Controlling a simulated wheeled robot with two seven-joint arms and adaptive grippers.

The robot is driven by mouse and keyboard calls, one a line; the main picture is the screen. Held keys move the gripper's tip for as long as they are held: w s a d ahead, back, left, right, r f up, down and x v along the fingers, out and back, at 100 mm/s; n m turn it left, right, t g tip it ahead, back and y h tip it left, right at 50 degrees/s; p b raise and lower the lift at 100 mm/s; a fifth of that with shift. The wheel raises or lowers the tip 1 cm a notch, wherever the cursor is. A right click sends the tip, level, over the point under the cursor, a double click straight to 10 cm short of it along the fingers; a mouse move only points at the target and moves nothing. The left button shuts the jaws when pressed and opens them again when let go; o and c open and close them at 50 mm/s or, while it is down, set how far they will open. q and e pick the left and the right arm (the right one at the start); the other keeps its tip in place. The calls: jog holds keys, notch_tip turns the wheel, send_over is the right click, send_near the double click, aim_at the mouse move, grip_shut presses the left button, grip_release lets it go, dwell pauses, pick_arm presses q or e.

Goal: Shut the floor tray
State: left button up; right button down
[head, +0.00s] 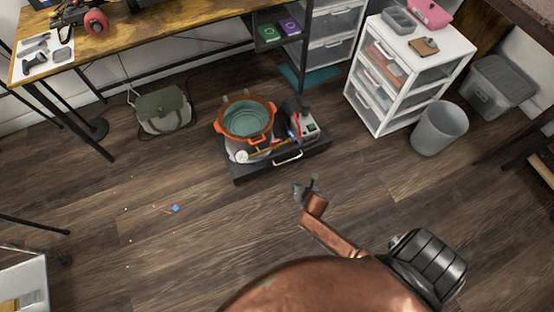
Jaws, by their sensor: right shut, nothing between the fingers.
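The floor tray (262,172) is a low black tray on the wooden floor near the middle of the head view. A pale handle (287,158) is on its front face. An orange-rimmed pot with a greenish inside (246,120) and a grey and red device (300,122) stand in the tray, with small tools between them. My right gripper (307,186) is just in front of the tray, to the right of the handle and apart from it in the picture. It is shut and empty. My left gripper is not in view.
A white drawer unit (382,108) and a grey bin (439,127) stand to the right. An olive bag (163,109) lies left of the tray. A wooden desk (150,38) is behind. A small blue bit (175,208) lies on otherwise mostly clear floor.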

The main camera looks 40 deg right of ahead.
aim_at(276, 157)
jog(key=w+r+n+t, duration=0.1)
jog(key=w+r+n, duration=0.1)
jog(key=w+n, duration=0.3)
pick_arm(q)
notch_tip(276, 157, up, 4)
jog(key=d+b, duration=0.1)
jog(key=b, duration=0.2)
pick_arm(e)
jog(key=b+x, duration=0.2)
jog(key=x, duration=0.3)
jog(key=b+x, duration=0.1)
jog(key=x, duration=0.4)
jog(key=shift+w+a+r+b, duration=0.1)
jog(key=shift+w+b, duration=0.25)
jog(key=shift+b, duration=0.05)
jog(key=w+b, duration=0.1)
jog(key=w, duration=0.1)
jog(key=w+d+b, duration=0.1)
jog(key=w, duration=0.1)
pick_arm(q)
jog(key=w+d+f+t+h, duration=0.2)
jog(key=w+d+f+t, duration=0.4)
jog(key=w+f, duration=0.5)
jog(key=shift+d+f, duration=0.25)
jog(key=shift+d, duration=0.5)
pick_arm(e)
jog(key=shift+w+r, duration=0.1)
jog(key=shift+r, duration=0.05)
